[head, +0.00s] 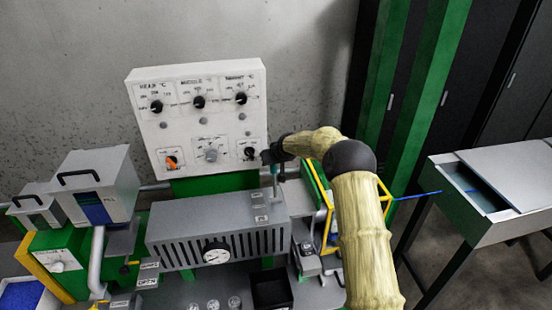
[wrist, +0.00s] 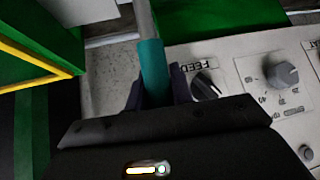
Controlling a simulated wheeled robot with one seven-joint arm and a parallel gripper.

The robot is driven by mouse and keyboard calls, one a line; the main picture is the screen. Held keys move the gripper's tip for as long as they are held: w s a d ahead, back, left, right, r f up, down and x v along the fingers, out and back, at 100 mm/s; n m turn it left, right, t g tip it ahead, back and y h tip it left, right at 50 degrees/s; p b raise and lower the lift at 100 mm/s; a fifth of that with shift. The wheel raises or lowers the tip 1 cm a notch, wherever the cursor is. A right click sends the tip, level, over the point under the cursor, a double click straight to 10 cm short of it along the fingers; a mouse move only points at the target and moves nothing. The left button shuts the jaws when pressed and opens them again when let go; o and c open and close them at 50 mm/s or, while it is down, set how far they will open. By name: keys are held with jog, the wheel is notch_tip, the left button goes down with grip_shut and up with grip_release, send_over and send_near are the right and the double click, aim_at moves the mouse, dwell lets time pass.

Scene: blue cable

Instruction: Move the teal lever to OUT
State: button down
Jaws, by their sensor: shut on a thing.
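The teal lever (head: 275,182) stands up at the right end of the grey slotted housing (head: 185,222), below the white control panel. My gripper (head: 268,158) is at the lever's upper part. In the wrist view my gripper (wrist: 158,90) has its dark fingers on both sides of the teal grip (wrist: 152,68) and is shut on it. A grey rod continues beyond the grip. Small label plates (head: 260,206) lie on the housing's top beside the lever; their words are too small to read, so I cannot tell which marks OUT.
The white panel (head: 197,75) with several knobs is close behind my gripper. A black FEED knob (wrist: 206,85) is just right of the fingers in the wrist view. A yellow frame (head: 327,232) stands right of the housing. A grey bench (head: 505,165) is farther right.

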jog(key=shift+r, duration=0.15)
jog(key=c, duration=1.6)
grip_release()
jog(key=shift+w, duration=0.1)
jog(key=o, duration=0.4)
jog(key=shift+w+a, duration=0.1)
jog(key=shift+c, duration=0.2)
jog(key=shift+s+d+r+b, duration=0.2)
jog(key=shift+s+b, duration=0.1)
jog(key=shift+s, duration=0.1)
jog(key=b+v, duration=0.5)
jog(key=v, duration=1.1)
